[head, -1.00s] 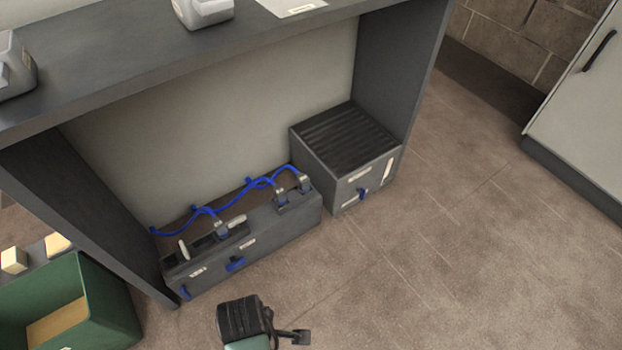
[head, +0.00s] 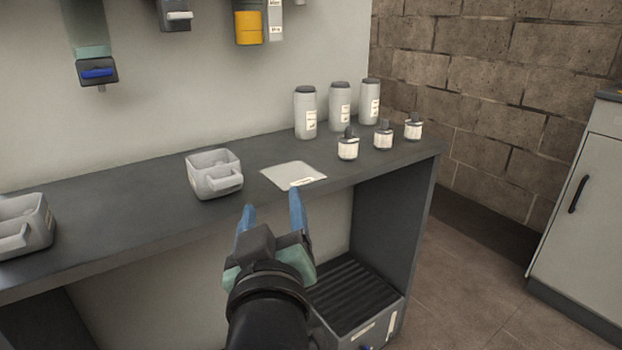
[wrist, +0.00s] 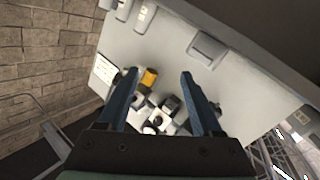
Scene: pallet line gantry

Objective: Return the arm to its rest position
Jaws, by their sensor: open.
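My gripper (head: 272,213) is raised in front of the dark workbench in the head view, its two blue fingers spread apart and pointing up and away. Nothing is between the fingers. In the wrist view the gripper (wrist: 160,88) also shows open and empty, with the wall and its hung items beyond it. My black forearm comes up from the bottom of the head view and hides part of the bench's lower opening.
The workbench (head: 110,212) holds grey bins (head: 214,174), a pale sheet (head: 292,175), tall canisters (head: 305,112) and small labelled bottles (head: 347,146). A ribbed box (head: 350,296) stands beneath. Dispensers (head: 248,26) hang above. A pale cabinet (head: 585,215) stands right; floor between is clear.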

